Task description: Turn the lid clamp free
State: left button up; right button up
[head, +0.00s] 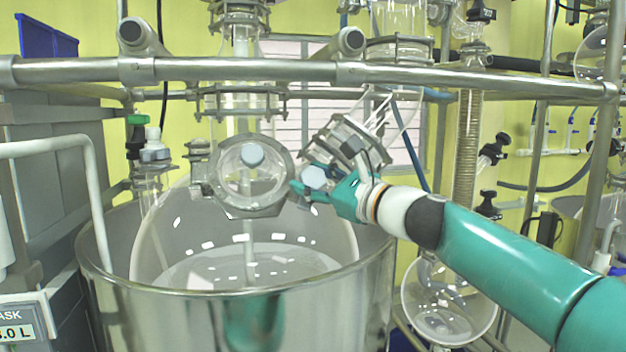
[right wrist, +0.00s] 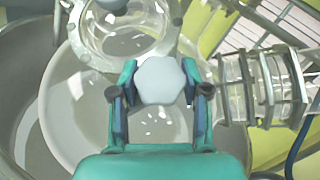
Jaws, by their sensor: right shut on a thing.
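The lid clamp (head: 252,176) is a grey metal ring around a round glass port at the front of the reactor lid. Its pale hexagonal knob (head: 312,177) sits at the clamp's right side. My right gripper (head: 318,188) reaches in from the right and is shut on this knob. In the right wrist view the knob (right wrist: 161,80) sits between the two teal fingers of the gripper (right wrist: 158,88), and the clamp ring (right wrist: 172,42) is just above it. The fingers partly cover the knob's sides. My left gripper is not in view.
The glass vessel stands in a wide steel bath (head: 230,305) below the clamp. A steel rail (head: 200,70) crosses above. A flanged glass neck (head: 350,145) slants close beside my right gripper. A round flask (head: 448,300) hangs below my right arm.

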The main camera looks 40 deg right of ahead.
jog(key=o, duration=1.2)
jog(key=shift+w+f, duration=0.15)
jog(key=shift+f, duration=0.05)
jog(key=shift+c, duration=0.2)
jog(key=shift+r, duration=0.15)
jog(key=s+f, duration=0.1)
jog(key=s, duration=1.1)
jog(key=shift+f, duration=0.2)
jog(key=shift+d, duration=0.15)
